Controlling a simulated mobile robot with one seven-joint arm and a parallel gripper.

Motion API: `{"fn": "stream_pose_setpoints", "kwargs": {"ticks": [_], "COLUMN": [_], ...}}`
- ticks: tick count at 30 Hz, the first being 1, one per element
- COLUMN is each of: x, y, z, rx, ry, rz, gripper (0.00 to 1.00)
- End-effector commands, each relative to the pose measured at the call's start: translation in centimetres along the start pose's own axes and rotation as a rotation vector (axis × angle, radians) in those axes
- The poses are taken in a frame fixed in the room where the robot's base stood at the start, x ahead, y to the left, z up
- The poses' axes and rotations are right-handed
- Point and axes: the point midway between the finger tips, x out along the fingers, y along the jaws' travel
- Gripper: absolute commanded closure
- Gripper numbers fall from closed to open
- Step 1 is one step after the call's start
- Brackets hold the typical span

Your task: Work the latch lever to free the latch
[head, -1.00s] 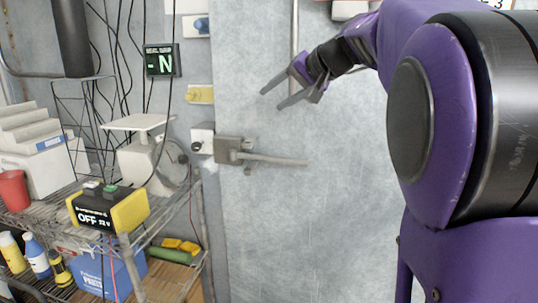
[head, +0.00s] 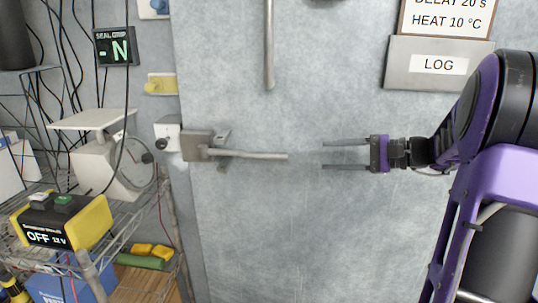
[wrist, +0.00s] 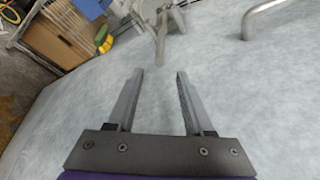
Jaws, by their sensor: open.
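The latch lever (head: 250,155) is a grey metal bar that sticks out level to the right from its latch block (head: 197,145) on the door's left edge. In the wrist view the lever (wrist: 161,42) points down toward the fingers from the top. My gripper (head: 324,154) is open and empty, fingers pointing left, at about the lever's height. A gap shows between the fingertips and the lever's free end. In the wrist view the open fingers (wrist: 160,72) straddle the lever's line, with its tip just beyond them.
A vertical door handle (head: 269,50) hangs above the lever's end. A LOG box (head: 438,64) is on the door at upper right. A wire shelf with a scale (head: 105,165) and a yellow-black OFF box (head: 62,224) stands at left. The door below the lever is clear.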

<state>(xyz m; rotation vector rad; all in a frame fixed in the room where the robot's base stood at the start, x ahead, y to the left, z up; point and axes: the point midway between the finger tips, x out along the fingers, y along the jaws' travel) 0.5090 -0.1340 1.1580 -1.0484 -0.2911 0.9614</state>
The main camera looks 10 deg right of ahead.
Motion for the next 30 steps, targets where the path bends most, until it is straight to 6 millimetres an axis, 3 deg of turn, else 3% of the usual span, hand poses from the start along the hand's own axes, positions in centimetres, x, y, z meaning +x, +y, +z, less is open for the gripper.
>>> {"fn": "stream_pose_setpoints", "kwargs": {"ticks": [3, 7, 24, 30], "x": [0.1, 1.7, 13.7, 16.3], "y": [0.1, 0.1, 0.0, -0.1], "z": [0.0, 0.0, 0.0, 0.0], "rx": [0.012, 0.011, 0.009, 0.009], "ry": [-0.005, -0.007, -0.006, -0.004], "rz": [-0.012, -0.011, -0.008, -0.009], "gripper": [0.48, 0.48, 0.48, 0.48]}}
